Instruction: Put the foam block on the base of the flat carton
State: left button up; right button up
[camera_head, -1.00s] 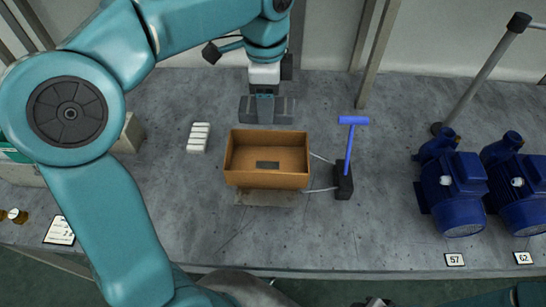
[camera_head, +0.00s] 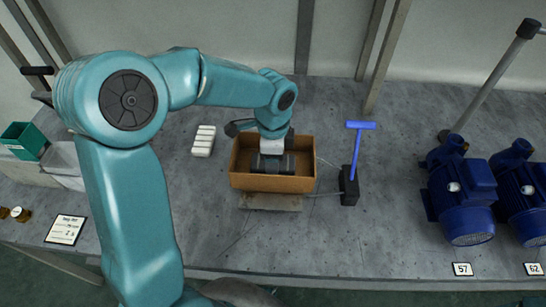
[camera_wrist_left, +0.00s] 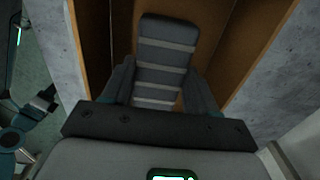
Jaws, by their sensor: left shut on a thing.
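The flat carton (camera_head: 270,183) is an open brown box in the middle of the bench. It also shows in the left wrist view (camera_wrist_left: 258,42). My left gripper (camera_head: 272,163) reaches down inside the carton walls from above. In the left wrist view my left gripper (camera_wrist_left: 160,85) is shut on the foam block (camera_wrist_left: 163,58), a dark grey block with lighter cross stripes. The block is inside the carton's outline; I cannot tell whether it touches the base. My right gripper is out of view.
A white ridged block (camera_head: 203,140) lies left of the carton. A blue T-handled tool (camera_head: 355,160) stands close to its right, on a dark foot. Blue pumps (camera_head: 467,195) stand at the right, a green bin (camera_head: 25,140) at the left. The bench front is mostly clear.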

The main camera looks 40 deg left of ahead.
pick_arm(q)
jog(key=shift+f, duration=0.15)
jog(key=o, duration=1)
jog(key=shift+r, duration=0.2)
notch_tip(320, 180, up, 12)
jog(key=shift+r+p, duration=0.1)
jog(key=shift+p, duration=0.35)
